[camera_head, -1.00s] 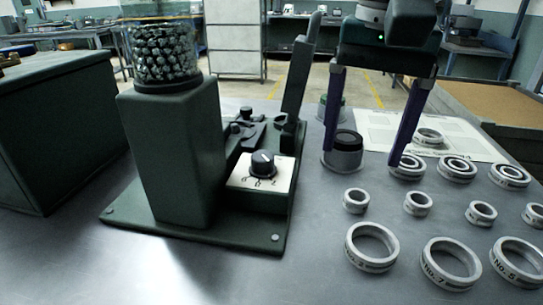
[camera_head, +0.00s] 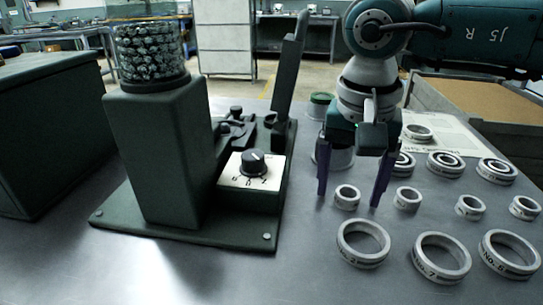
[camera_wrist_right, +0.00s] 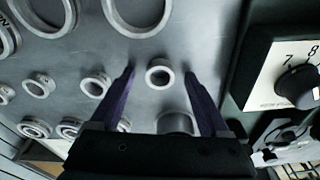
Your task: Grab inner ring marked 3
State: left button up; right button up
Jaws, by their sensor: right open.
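Several small inner rings lie in a row on the grey table; their marks are too small to read. The leftmost small ring (camera_head: 347,197) lies flat, and in the right wrist view the same ring (camera_wrist_right: 159,74) sits between my fingertips. My right gripper (camera_head: 350,197) points down with its purple fingers open, one on either side of this ring. In the right wrist view, the gripper (camera_wrist_right: 160,71) shows a gap on both sides of the ring. My left gripper is out of view.
Larger outer rings, one of them (camera_head: 363,243), lie in front, and assembled bearings (camera_head: 445,165) behind. The green grinder machine (camera_head: 165,155) with its dial (camera_head: 252,162) stands left. A neighbouring small ring (camera_head: 407,198) lies just right of the right finger.

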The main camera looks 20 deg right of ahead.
jog(key=shift+c, duration=0.4)
grip_shut()
jog(key=shift+r, duration=0.15)
